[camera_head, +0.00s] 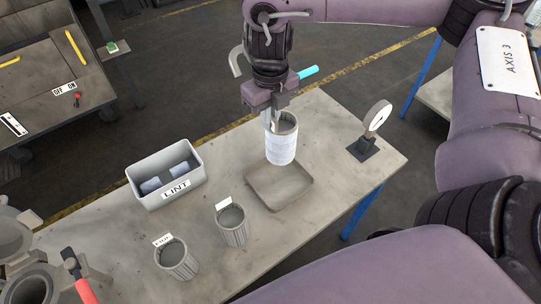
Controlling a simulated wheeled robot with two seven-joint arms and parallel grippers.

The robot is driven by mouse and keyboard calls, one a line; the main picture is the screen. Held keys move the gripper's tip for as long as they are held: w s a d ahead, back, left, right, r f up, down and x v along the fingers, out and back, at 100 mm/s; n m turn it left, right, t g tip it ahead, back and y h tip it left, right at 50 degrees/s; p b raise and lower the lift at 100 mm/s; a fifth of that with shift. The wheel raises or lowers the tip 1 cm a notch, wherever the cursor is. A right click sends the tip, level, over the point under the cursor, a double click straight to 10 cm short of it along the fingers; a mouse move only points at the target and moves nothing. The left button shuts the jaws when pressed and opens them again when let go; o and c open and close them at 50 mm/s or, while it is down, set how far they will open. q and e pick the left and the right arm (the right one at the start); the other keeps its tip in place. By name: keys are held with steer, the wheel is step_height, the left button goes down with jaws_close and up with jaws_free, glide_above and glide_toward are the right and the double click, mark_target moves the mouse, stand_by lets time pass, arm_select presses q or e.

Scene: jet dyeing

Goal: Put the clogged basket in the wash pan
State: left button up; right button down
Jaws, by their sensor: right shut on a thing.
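My right gripper (272,121) points down and is shut on the rim of a basket (282,149). This basket is a grey cylinder with a pale, whitish layer around its side, and it is upright. The wash pan (262,200) is a shallow grey square tray on the table. In the picture the basket's lower end overlaps the pan's far edge; its exact height above the pan is hard to tell. The pan's visible floor looks empty. My left gripper is not in view.
Two grey ribbed baskets with white tags, one (233,234) nearer the pan and one (178,267) further left, stand on the table (120,225). A LINT bin (151,200) holds pale rolls. A dial gauge (377,117) stands right. Machine parts with a red handle (85,291) are lower left.

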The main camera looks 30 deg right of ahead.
steer(key=b, duration=0.1)
glide_above(270, 155)
steer(key=f, duration=0.7)
steer(key=shift+w+d, duration=0.25)
step_height(270, 155, down, 4)
steer(key=shift+w+r+b, duration=0.1)
steer(key=shift+r+b, duration=0.1)
steer(key=shift+b, duration=0.35)
step_height(270, 155, down, 3)
steer(key=shift+f+b, duration=0.1)
steer(key=shift+b, duration=0.4)
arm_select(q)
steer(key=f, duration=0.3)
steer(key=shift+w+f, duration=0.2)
arm_select(e)
steer(key=shift+f, duration=0.1)
steer(key=shift+f, duration=0.15)
steer(key=c, duration=1.5)
jaws_free()
